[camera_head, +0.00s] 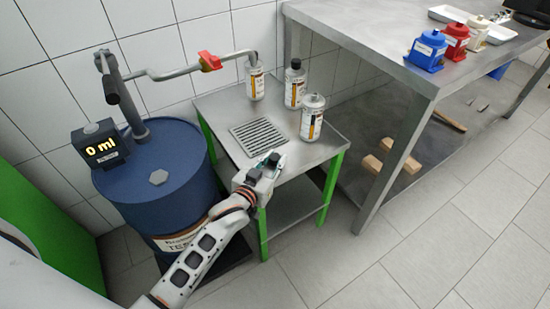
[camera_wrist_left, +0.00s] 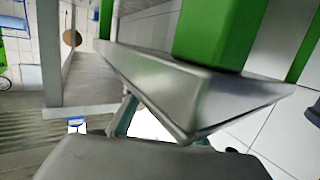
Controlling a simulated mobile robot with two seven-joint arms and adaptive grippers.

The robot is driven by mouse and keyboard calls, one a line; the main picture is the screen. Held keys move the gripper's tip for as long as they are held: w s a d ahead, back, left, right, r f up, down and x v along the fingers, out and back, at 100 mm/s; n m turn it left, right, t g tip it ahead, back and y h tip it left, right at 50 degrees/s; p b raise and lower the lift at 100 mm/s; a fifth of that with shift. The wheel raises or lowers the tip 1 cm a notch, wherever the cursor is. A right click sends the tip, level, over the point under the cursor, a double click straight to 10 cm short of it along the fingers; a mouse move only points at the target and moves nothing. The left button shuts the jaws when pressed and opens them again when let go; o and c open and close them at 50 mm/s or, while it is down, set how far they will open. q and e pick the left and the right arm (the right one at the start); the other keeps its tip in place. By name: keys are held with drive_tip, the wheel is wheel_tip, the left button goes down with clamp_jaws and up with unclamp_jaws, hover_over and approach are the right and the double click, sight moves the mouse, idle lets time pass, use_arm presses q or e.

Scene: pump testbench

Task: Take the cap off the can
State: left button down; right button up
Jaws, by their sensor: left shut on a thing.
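Three labelled cans are on the small metal table. The front can (camera_head: 313,120) stands upright and shows a grey top with no black cap. The back can (camera_head: 295,86) wears a black cap (camera_head: 296,63). The left can (camera_head: 254,84) is below the pipe's outlet. My left gripper (camera_head: 268,163) is over the table's front edge, left of and nearer than the front can, apart from it. It is shut on a small dark thing that looks like a cap (camera_head: 274,159); the fingers partly hide it. The wrist view does not show it clearly. My right gripper is out of view.
The small table (camera_head: 225,105) has a drain grate (camera_head: 259,137) and green legs. A blue drum (camera_head: 155,185) with a pipe, red valve handle (camera_head: 209,61) and "0 ml" display (camera_head: 101,147) stands left. A grey workbench (camera_head: 375,30) with small pumps stands right.

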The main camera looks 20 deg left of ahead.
use_arm(q)
drive_tip(key=shift+f, duration=0.25)
drive_tip(key=c, duration=1.8)
unclamp_jaws()
drive_tip(key=shift+o, duration=0.2)
